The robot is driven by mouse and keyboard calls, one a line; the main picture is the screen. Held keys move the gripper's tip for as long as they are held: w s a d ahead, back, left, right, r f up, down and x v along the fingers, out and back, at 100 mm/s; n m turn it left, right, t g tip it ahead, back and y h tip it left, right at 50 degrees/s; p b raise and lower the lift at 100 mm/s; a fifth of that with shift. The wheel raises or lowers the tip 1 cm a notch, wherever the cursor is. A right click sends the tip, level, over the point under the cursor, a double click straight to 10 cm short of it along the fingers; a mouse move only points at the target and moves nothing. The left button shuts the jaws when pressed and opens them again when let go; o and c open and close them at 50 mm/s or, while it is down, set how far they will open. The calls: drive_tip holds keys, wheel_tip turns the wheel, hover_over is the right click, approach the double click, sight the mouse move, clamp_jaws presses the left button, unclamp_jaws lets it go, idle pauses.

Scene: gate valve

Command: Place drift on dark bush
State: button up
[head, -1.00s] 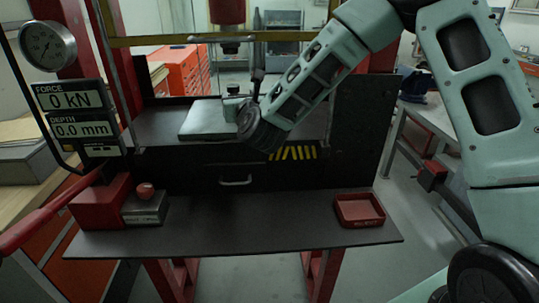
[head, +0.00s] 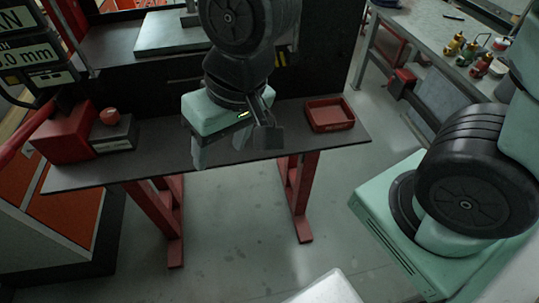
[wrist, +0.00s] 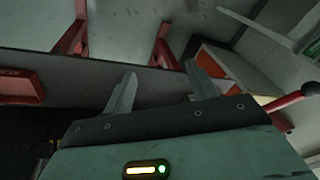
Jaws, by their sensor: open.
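My gripper (head: 235,150) hangs over the dark front shelf in the head view, between the red box and the red tray. Its two pale fingers stand apart with nothing between them in the wrist view (wrist: 160,86). I cannot make out the drift or the dark bush in either current view. The grey-green press plate (head: 165,33) shows at the top of the head view, partly hidden by my arm.
The dark shelf (head: 90,175) has a red box (head: 65,140) and a grey block (head: 115,137) with a red knob at left. A red tray (head: 330,114) sits at right. Coloured bottles (head: 468,50) stand on a far bench. Floor in front is clear.

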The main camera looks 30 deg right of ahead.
drive_tip(key=s+d+n+g+h, duration=0.1)
drive_tip(key=s+d+n+h, duration=0.1)
drive_tip(key=s+d+n, duration=0.2)
drive_tip(key=shift+s+d+r+n+g, duration=0.25)
drive_tip(key=shift+s+n+g, duration=0.2)
drive_tip(key=shift+s, duration=0.8)
wheel_tip(320, 180, down, 3)
drive_tip(key=b, duration=0.3)
idle(0.7)
